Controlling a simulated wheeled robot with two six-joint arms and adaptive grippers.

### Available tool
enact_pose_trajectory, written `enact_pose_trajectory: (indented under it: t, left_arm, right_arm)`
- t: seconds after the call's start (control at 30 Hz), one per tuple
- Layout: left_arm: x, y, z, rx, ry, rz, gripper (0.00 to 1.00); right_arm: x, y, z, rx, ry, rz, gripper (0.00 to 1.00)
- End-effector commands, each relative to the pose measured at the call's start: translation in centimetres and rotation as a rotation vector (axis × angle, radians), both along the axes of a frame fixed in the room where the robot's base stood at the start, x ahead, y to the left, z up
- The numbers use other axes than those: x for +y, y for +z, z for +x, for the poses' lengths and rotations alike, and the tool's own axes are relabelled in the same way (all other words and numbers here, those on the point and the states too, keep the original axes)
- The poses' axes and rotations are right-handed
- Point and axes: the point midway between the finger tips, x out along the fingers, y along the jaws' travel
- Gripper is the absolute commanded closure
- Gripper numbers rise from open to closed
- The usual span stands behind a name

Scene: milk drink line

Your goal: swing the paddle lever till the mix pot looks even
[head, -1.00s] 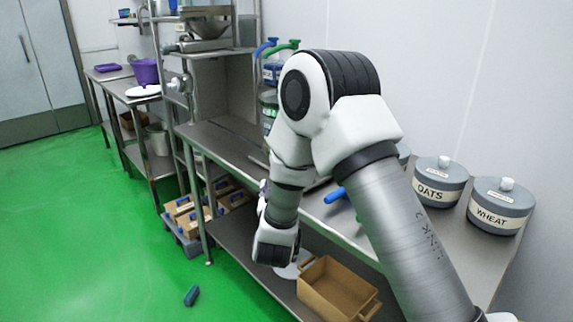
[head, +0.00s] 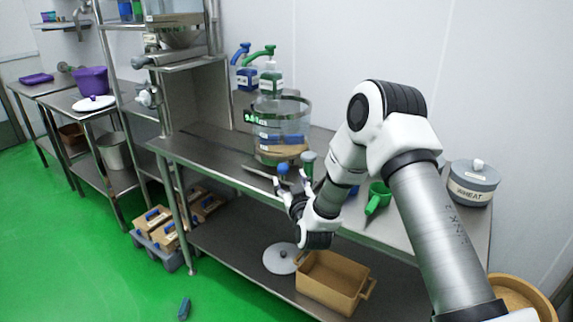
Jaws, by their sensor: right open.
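The mix pot, which I take to be the clear vessel (head: 297,120) with a green lit readout, stands on the steel bench; layers of blue and tan show inside it. A blue ball knob (head: 283,169) is at the bench's front edge before the pot, and looks like the end of the paddle lever; the rest of the lever is hard to make out. My right gripper (head: 292,180) is open close to this knob; I cannot tell whether it touches. My left gripper is out of view.
Blue (head: 247,78) and green (head: 271,82) pump bottles stand behind the pot. A green scoop (head: 377,198) and a wheat canister (head: 472,182) are on the right of the bench. A tan crate (head: 330,282) and white lid (head: 281,258) are on the shelf below.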

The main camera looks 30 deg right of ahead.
Motion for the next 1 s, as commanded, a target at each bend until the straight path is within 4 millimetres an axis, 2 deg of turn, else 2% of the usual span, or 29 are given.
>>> enact_pose_trajectory:
  t: [0.3, 0.43, 0.63, 0.67, 0.8, 0.83, 1.0]
  left_arm:
    - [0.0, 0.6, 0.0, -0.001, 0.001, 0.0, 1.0]
    - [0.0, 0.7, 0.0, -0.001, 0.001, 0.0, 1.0]
    - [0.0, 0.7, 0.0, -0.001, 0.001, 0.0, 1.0]
    - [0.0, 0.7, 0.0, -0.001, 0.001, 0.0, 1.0]
    - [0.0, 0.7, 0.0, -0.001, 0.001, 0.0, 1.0]
    - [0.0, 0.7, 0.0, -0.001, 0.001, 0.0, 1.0]
    - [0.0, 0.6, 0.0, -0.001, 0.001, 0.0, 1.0]
  right_arm:
    - [-1.9, 0.1, 5.4, -0.001, 0.0, -0.003, 0.37]
    - [-2.3, 0.0, 6.4, -0.001, 0.0, -0.001, 0.37]
    - [-2.3, 0.0, 6.4, -0.001, 0.0, -0.001, 0.37]
    - [-2.3, 0.0, 6.4, -0.001, 0.0, -0.001, 0.44]
    - [-2.3, 0.0, 6.4, -0.001, 0.0, -0.001, 0.94]
    - [-2.3, 0.0, 6.4, -0.001, 0.0, -0.001, 1.0]
    - [-2.3, 0.0, 6.4, -0.001, -0.002, 0.0, 1.0]
